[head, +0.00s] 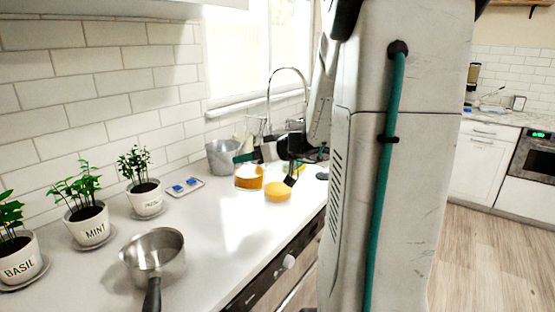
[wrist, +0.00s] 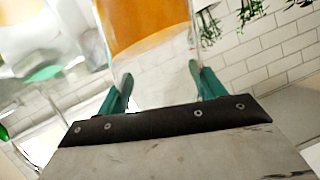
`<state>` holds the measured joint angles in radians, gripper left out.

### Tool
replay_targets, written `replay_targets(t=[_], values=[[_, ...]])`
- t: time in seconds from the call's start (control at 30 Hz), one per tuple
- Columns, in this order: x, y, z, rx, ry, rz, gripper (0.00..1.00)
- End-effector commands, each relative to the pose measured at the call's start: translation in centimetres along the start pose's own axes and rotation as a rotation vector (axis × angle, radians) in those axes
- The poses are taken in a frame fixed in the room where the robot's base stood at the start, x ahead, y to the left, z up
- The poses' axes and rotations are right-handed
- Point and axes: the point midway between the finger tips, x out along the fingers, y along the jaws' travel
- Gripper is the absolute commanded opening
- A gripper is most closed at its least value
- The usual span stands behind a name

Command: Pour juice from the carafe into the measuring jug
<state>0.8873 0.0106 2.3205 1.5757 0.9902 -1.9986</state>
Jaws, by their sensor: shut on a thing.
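In the wrist view, the teal fingers of my gripper (wrist: 160,92) stand either side of a clear glass vessel with orange juice (wrist: 148,28), which I take to be the carafe. Its ends run out of view. In the head view, my gripper (head: 256,155) is over the counter, and a clear vessel of orange juice (head: 249,180) shows just below it. Clear, blurred glass (wrist: 82,38) also shows left of the carafe in the wrist view; I cannot tell whether it is the measuring jug. My arm hides part of the counter.
A round orange item (head: 278,192) is close to the right of the juice. A grey metal bucket (head: 221,158) stands behind, and a small tray (head: 186,190) with blue items lies left. A saucepan (head: 153,262) and potted herbs (head: 91,228) are nearer. The middle front counter is clear.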

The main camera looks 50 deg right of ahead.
Motion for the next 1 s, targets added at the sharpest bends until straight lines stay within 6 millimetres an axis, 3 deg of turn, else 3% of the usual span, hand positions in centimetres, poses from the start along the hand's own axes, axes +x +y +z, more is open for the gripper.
replay_targets(t=[0.33,0.57,1.0], values=[[-1.3,-0.8,-3.5,-0.183,0.005,0.075,0.13],[-1.9,-1.0,-4.7,-0.214,0.006,0.088,0.13],[-3.8,-2.2,-9.3,-0.213,0.004,0.088,0.13]])
